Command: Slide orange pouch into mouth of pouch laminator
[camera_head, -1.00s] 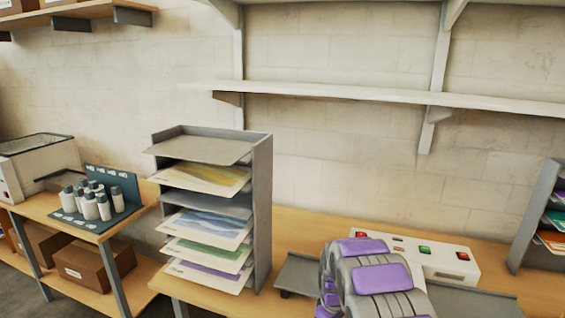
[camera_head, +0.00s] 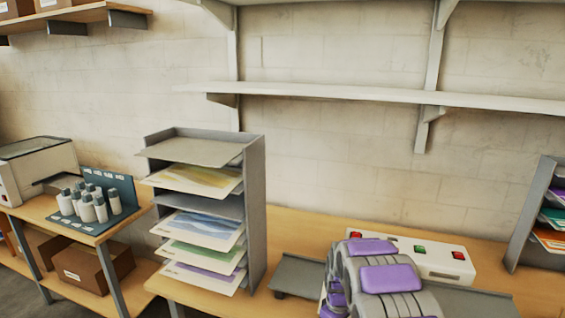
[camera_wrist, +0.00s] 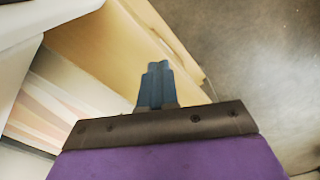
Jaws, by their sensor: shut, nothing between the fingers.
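The pouch laminator (camera_head: 436,263) is a white box with red and green buttons on the bench, partly hidden behind my purple and grey arm. An orange sheet (camera_head: 551,240), seemingly the orange pouch, lies low in the rack at the right edge of the head view. In the wrist view, my gripper (camera_wrist: 157,72) is shut and empty, its blue-grey fingers together above the wooden bench edge. A sheet with pale orange and pink stripes (camera_wrist: 70,108) lies left of the fingers, apart from them; I cannot tell if it is the same pouch. The laminator's mouth is not clearly visible.
A grey paper rack (camera_head: 256,210) with several coloured sheets stands left of the laminator. Grey trays flank the laminator, one at its left (camera_head: 297,277). The right rack (camera_head: 525,220) borders the bench. A side table (camera_head: 140,208) holds bottles and a printer. A shelf hangs above.

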